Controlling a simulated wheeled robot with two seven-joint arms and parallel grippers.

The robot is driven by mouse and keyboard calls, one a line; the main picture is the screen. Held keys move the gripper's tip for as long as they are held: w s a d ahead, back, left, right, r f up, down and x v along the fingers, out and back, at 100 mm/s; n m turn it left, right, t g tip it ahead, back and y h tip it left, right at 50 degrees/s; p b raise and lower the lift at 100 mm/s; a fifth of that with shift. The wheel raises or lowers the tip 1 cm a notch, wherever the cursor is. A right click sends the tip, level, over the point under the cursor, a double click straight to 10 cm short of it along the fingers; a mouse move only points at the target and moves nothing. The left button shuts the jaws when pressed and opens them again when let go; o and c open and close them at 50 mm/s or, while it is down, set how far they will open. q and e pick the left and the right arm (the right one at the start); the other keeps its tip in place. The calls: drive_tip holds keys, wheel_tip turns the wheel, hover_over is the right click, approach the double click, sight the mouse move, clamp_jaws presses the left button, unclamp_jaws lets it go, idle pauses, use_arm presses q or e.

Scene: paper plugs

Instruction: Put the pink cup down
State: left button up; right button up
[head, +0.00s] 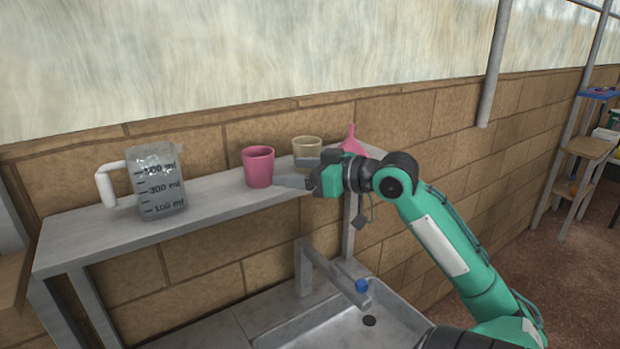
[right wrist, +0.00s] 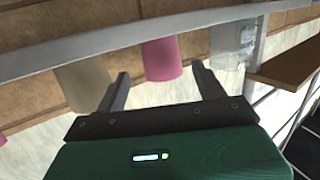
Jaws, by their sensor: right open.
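The pink cup (head: 258,167) stands upright on the grey shelf (head: 215,193), between the measuring jug and the beige cup. My right gripper (head: 287,172) is open and empty, just to the right of the pink cup, with its fingers pointing toward it. In the right wrist view, the pink cup (right wrist: 160,58) appears upside down, beyond and between the two spread fingertips (right wrist: 160,70). I cannot tell whether a fingertip touches the cup. My left gripper is not in view.
A clear measuring jug (head: 158,182) with a white handle stands left on the shelf. A beige cup (head: 307,147) and a pink funnel (head: 351,142) stand behind my right gripper. A sink (head: 345,328) with a tap (head: 335,270) lies below the shelf.

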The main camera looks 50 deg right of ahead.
drive_tip(key=shift+v, duration=1.4)
